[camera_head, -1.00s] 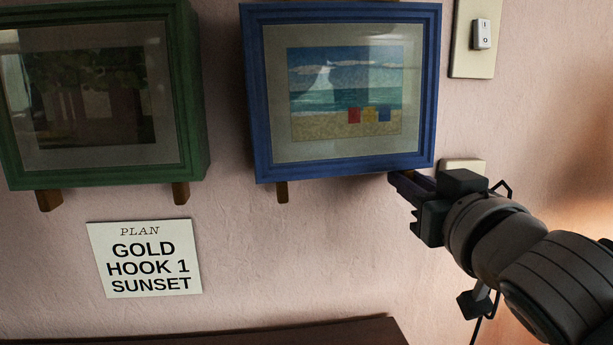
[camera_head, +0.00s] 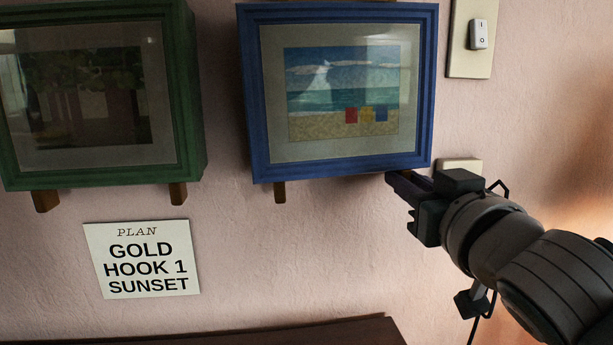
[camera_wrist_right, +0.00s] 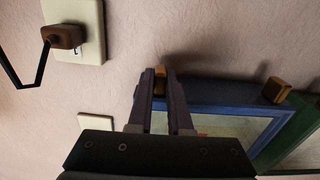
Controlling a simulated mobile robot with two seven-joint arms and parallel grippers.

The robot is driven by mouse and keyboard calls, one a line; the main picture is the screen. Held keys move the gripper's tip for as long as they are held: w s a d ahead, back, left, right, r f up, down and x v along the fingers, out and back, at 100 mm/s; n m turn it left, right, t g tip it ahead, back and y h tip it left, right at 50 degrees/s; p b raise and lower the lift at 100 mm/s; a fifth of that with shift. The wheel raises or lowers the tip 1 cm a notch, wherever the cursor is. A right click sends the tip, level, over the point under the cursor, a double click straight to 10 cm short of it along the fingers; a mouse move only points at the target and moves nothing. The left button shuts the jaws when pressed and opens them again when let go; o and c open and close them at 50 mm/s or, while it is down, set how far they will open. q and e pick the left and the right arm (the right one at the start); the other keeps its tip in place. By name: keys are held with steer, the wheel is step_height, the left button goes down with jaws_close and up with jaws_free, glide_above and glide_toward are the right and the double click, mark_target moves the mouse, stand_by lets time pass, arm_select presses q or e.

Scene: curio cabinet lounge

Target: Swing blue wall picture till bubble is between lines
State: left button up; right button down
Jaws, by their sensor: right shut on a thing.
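The blue-framed wall picture (camera_head: 246,100), a beach scene, hangs in the middle of the head view, looking slightly tilted. A brown wooden peg (camera_head: 280,192) sticks out below its lower left edge. My right gripper (camera_head: 392,178) is at its lower right corner. In the right wrist view, my right gripper (camera_wrist_right: 160,100) has its fingers either side of a second brown peg (camera_wrist_right: 160,86) at the blue frame (camera_wrist_right: 225,116) and is shut on it. No bubble or level lines can be made out in either view. My left gripper is not in view.
A green-framed picture (camera_head: 190,100) hangs to the left. A sign (camera_head: 142,260) reading "PLAN GOLD HOOK 1 SUNSET" is below it. A switch plate (camera_head: 470,55) and a lower plate (camera_head: 458,165) are right of the blue picture. A dark ledge (camera_head: 330,334) runs along the bottom.

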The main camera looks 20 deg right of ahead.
steer(key=shift+a, duration=0.15)
steer(key=shift+f, duration=0.1)
stand_by(0.3)
steer(key=c, duration=0.8)
jaws_free()
steer(key=shift+c, duration=0.2)
steer(key=v, duration=1)
steer(key=shift+w, duration=0.1)
